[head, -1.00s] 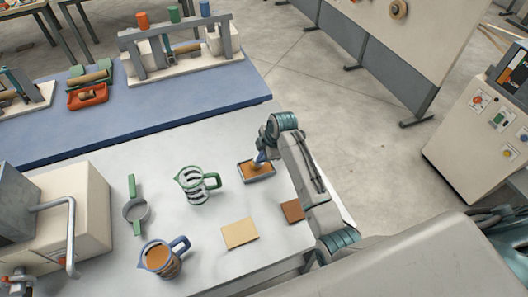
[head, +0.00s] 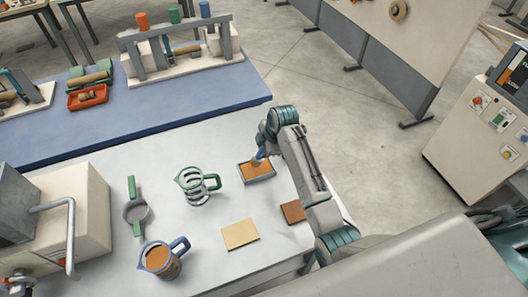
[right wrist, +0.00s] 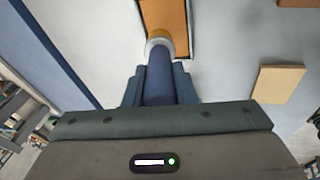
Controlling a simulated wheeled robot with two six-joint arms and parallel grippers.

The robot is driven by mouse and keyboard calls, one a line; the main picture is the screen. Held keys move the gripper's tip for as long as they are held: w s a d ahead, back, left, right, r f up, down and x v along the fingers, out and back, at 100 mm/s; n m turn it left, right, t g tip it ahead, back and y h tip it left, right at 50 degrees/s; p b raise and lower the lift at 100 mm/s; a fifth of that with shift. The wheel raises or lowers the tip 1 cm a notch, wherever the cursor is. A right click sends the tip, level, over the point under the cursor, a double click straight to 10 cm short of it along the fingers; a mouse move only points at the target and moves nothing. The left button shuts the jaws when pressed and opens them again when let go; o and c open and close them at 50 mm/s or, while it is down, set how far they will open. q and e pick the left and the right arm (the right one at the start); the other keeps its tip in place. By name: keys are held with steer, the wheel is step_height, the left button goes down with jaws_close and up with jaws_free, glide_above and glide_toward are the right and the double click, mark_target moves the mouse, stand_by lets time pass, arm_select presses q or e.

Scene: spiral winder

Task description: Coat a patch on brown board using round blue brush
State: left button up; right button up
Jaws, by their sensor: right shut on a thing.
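My right gripper (head: 264,143) is shut on the blue handle of the round brush (head: 259,154). In the right wrist view the brush (right wrist: 159,75) points away from the gripper, with a pale ferrule and an orange-yellow tip. The tip is over the grey tray of orange-brown coating (head: 271,178); whether it touches the coating I cannot tell. The brown board (head: 292,211) lies flat on the table, its right side partly hidden by my right arm. A tan board (head: 240,234) lies to its left. My left gripper is not in view.
A beige machine (head: 75,215) is farther left. The white table (head: 225,152) is bare between these things.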

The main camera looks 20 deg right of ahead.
steer(key=shift+r, duration=2.1)
